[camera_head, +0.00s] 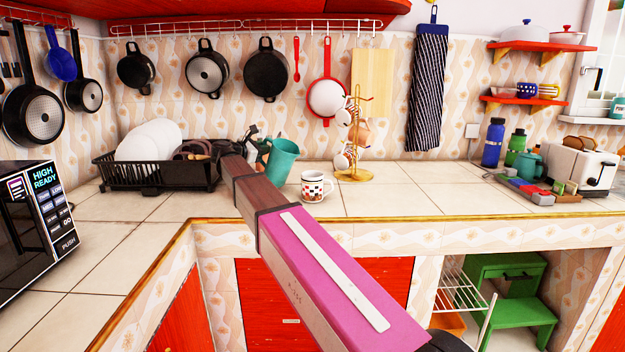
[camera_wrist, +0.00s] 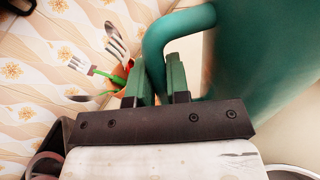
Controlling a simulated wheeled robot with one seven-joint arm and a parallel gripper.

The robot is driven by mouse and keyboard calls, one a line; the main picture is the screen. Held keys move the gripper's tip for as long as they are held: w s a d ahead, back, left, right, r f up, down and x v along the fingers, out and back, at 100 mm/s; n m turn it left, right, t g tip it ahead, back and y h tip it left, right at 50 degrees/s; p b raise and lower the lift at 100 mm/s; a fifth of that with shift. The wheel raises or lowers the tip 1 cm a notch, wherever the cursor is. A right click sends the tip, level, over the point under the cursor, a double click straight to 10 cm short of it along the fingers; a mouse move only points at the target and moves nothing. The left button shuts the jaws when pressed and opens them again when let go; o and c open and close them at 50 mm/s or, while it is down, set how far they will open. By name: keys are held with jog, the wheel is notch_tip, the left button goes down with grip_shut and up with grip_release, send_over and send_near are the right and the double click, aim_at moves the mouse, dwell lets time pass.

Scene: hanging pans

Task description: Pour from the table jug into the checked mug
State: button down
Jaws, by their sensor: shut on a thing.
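The teal jug (camera_head: 281,162) is behind the end of my arm, left of the checked mug. Its body (camera_wrist: 268,45) fills the right of the wrist view. My gripper (camera_wrist: 162,82) is shut on the jug's handle (camera_wrist: 155,42), with a green finger on each side. The jug looks close to upright or leans slightly right. The checked mug (camera_head: 312,188) is white with red and dark squares. It stands upright on the tiled counter, just right of and in front of the jug. The inside of the jug is hidden. In the head view my arm hides the fingertips.
A dish rack (camera_head: 155,172) with plates stands left of the jug. A cutlery holder with forks (camera_wrist: 100,60) is close to my gripper. A mug tree (camera_head: 357,172) stands behind the mug.

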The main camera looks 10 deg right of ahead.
jog(key=shift+w+a+f+n, duration=0.4)
jog(key=shift+w, duration=0.05)
jog(key=shift+w+a+n+h+b, duration=0.3)
jog(key=shift+w+a+n+b, duration=0.05)
jog(key=shift+n, duration=0.45)
jog(key=shift+w+a+f+n+b, duration=0.15)
jog(key=shift+f+n, duration=0.05)
jog(key=shift+n, duration=0.35)
jog(key=shift+w+a+f+n+b, duration=0.1)
jog(key=shift+a+f+n+b, duration=0.1)
jog(key=shift+n, duration=0.35)
